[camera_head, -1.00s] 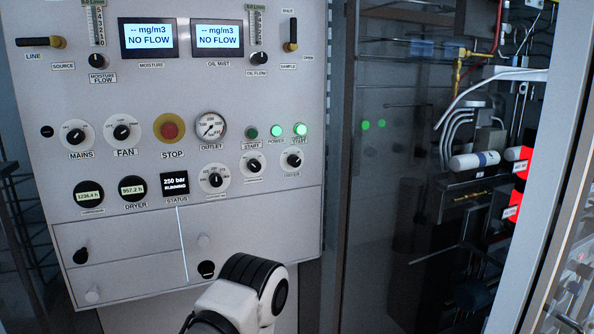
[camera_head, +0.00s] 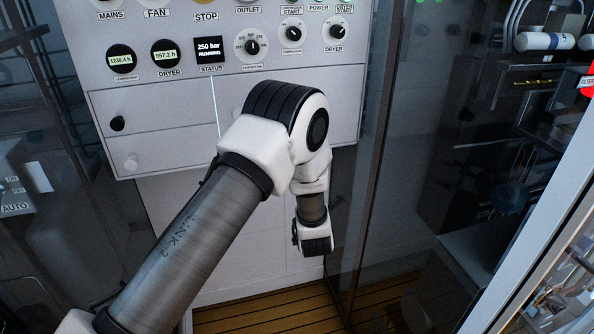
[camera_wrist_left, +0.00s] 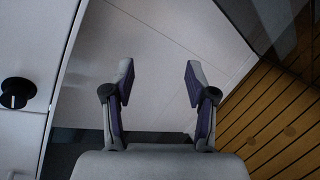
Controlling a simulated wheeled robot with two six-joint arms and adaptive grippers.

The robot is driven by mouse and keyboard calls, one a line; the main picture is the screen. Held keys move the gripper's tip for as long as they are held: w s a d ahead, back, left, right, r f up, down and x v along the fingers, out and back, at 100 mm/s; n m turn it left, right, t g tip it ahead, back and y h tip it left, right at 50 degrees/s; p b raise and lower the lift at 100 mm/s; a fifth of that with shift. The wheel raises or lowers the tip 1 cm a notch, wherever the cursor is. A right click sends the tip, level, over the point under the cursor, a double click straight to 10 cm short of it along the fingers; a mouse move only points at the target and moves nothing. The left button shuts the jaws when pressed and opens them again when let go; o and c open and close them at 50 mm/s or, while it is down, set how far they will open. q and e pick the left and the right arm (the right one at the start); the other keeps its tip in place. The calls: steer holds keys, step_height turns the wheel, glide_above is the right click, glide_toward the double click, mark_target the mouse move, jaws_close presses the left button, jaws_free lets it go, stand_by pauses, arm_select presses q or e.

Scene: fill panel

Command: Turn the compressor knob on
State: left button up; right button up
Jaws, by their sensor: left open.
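The compressor knob (camera_head: 293,34) is a small black knob on a white dial, between two similar dials in the lower row of the white panel (camera_head: 290,95). Its label is too small to read surely, and its pointer position is unclear. My left arm crosses the head view below the dials and bends downward, with its gripper hidden there. In the left wrist view my left gripper (camera_wrist_left: 159,82) is open and empty, pointing at a plain pale surface. The knob is not seen there. My right gripper is in neither view.
The dryer knob (camera_head: 336,31) sits just right of the compressor knob. A status display (camera_head: 209,49) reads 250 bar, running. A black drawer knob (camera_head: 117,123) is at lower left. Glass doors flank the panel on the right, and slatted wooden floor (camera_head: 270,310) lies below.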

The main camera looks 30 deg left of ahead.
mark_target(296, 36)
arm_select(q)
steer(key=w+a+r+n+t+y+b, duration=0.1)
steer(key=w+r+n+y+b, duration=0.3)
steer(key=r, duration=0.6)
steer(key=w+a+r+n+t+y+b, duration=0.1)
steer(key=w+a+r+n+y+b, duration=0.15)
steer(key=r+n, duration=0.55)
steer(key=s+d+r+n+y+b, duration=0.1)
steer(key=s+r+b, duration=0.15)
steer(key=r, duration=0.65)
steer(key=s+r+n+y+b, duration=0.1)
steer(key=s+r+y+b, duration=0.15)
steer(key=r, duration=0.75)
steer(key=shift+t+h, duration=0.4)
steer(key=p+x, duration=0.3)
steer(key=x, duration=0.3)
steer(key=shift+w+a+r, duration=0.2)
steer(key=shift+a+r, duration=0.05)
steer(key=shift+a, duration=0.05)
steer(key=shift+w+a+r, duration=0.1)
steer(key=shift+w+a, duration=0.25)
steer(key=shift+w, duration=0.05)
jaws_close()
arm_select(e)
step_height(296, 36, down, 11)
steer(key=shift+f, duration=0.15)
